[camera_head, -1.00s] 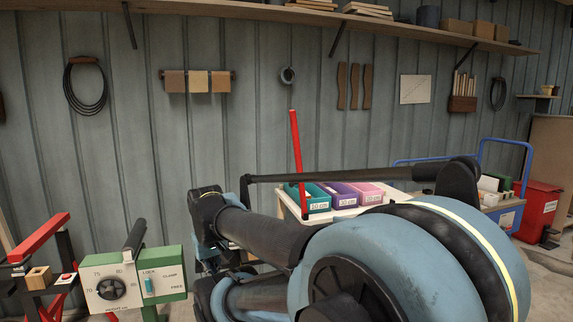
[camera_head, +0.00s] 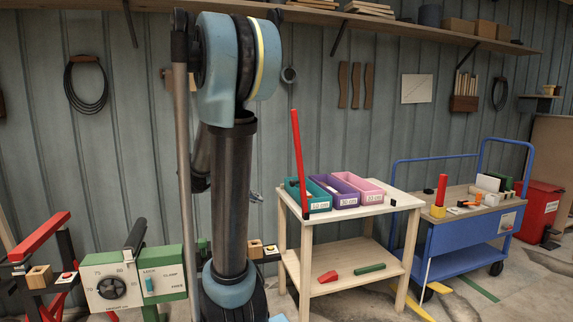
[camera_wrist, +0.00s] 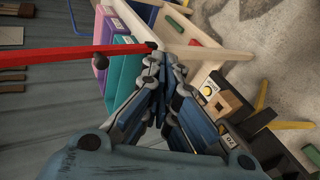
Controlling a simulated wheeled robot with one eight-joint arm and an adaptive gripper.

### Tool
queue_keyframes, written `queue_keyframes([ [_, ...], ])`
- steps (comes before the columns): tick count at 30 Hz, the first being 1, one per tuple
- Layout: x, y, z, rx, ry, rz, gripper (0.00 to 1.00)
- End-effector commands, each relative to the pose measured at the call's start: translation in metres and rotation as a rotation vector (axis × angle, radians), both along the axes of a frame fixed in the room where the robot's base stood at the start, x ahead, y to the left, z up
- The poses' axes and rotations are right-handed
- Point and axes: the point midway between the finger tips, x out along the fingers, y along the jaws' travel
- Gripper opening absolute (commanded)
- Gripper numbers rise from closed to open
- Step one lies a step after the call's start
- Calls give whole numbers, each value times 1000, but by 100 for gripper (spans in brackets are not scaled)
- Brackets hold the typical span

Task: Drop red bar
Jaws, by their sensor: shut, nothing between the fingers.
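A long red bar (camera_head: 298,155) stands nearly upright, leaning slightly, at the left end of the small wooden table, by the teal bin (camera_head: 320,204). In the head view my raised arm hides most of my gripper.
Purple (camera_head: 338,201) and pink (camera_head: 366,196) bins stand beside the teal one. The table's lower shelf holds a red block (camera_head: 328,277) and a green block (camera_head: 369,268). A blue cart (camera_head: 465,241) stands right. A green and white control box (camera_head: 130,277) is at left.

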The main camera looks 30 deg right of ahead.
Motion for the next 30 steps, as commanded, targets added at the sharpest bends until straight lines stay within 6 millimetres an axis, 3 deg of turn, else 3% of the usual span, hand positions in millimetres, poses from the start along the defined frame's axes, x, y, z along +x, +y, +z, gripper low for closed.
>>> queue_keyframes([
  [9, 59, -40, 41, -313, 44, -76, 0],
  [18, 104, -56, 65, -585, 71, -146, 0],
  [30, 121, -58, 73, -708, 80, -179, 0],
])
